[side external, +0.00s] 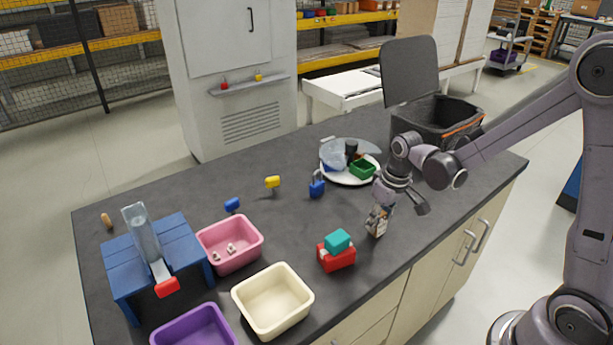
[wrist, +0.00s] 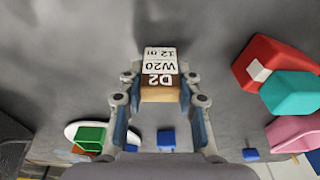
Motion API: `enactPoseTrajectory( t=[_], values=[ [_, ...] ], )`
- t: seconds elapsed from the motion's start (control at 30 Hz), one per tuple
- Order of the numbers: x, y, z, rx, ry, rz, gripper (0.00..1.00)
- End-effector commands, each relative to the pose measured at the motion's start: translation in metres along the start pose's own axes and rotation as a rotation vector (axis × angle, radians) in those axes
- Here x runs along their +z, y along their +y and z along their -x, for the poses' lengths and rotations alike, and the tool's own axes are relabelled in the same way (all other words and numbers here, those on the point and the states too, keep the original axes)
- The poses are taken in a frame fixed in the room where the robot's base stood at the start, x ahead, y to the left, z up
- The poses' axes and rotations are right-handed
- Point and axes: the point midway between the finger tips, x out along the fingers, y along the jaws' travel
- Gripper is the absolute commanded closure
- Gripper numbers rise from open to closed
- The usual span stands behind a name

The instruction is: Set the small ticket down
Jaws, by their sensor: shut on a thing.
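I cannot tell whether the ticket's lower edge touches the worktop.
A red block with a teal block (side external: 337,241) on it stands left of my gripper. Behind are a white plate (side external: 336,179) of items, a blue padlock-like piece (side external: 317,187) and a black bin (side external: 428,118). Pink (side external: 256,258), cream (side external: 240,297) and purple (side external: 160,337) trays stand left.

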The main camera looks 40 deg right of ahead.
Motion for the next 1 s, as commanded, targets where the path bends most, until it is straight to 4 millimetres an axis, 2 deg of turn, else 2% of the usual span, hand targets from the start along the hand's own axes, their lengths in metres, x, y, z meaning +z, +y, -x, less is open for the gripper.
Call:
enactPoseTrajectory(
  t=[0.47,0.5,0.57,0.87,1.0],
  values=[
    [0.0012,0.0003,-0.0068,0.0,0.0,0.0,0.86],
    [0.0011,0.0003,-0.0066,0.0,0.0,0.0,0.59],
    [0.0012,0.0003,-0.0065,0.0,0.0,0.0,0.44],
    [0.0011,0.0003,-0.006,0.0,0.0,0.0,0.44],
    [0.0007,0.0003,0.0002,0.0,0.0,0.0,0.44]
  ],
)
